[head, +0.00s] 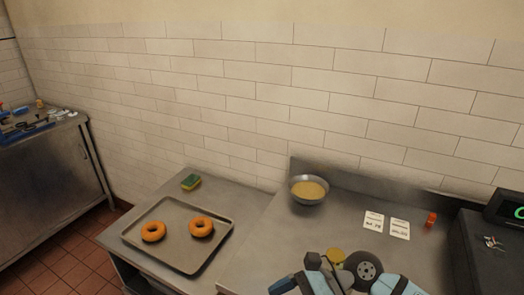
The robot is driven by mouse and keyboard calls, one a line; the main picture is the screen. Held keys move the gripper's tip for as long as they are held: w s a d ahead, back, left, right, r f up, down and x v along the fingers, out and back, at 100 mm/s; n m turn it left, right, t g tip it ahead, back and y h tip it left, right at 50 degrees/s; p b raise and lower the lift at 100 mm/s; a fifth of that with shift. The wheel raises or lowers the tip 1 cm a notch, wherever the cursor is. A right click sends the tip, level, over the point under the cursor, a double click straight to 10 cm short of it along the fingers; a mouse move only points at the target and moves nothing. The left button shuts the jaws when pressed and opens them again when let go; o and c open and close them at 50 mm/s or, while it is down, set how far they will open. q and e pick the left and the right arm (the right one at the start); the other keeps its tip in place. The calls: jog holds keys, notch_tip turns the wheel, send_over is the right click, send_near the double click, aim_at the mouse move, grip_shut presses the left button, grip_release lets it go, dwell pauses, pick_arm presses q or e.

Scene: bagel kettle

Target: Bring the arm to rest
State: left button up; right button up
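Parts of my arm, pale blue and dark grey with a round black joint, show at the bottom edge right of centre, over the steel counter (262,262). They seem to belong to my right arm. I cannot make out its fingertips or whether its gripper is open or shut. No object can be seen held there. My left gripper is not in view.
Two bagels (153,232) (201,227) lie apart on a metal tray (184,265) at left. A green-yellow sponge (191,182) lies behind it. A metal bowl (309,198) of yellowish contents, two cards (374,221) (400,228) and an orange item (431,219) stand at the back.

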notch_tip(320, 180, up, 5)
jog(key=w+m+t+y+p, duration=0.2)
jog(key=m+t+y, duration=0.7)
jog(key=m, duration=1)
jog(key=w+d+f+m+t+h+p, duration=0.1)
jog(key=d+f+m+t+h, duration=0.35)
jog(key=m+t+h, duration=0.85)
jog(key=s+d+f+m+g+h+p, duration=0.1)
jog(key=s+d+f+m+g+h, duration=0.2)
jog(key=s+d+f+m, duration=0.2)
jog(key=s+d+f+m+g+h+p, duration=0.1)
jog(key=s+d+f+m+g+h, duration=0.2)
jog(key=f+m, duration=0.9)
jog(key=s+d+m+g, duration=0.1)
jog(key=s+d+m, duration=0.1)
jog(key=m, duration=0.4)
jog(key=shift+s+d+f, duration=0.15)
jog(key=shift+s+f, duration=0.05)
jog(key=shift+s, duration=0.65)
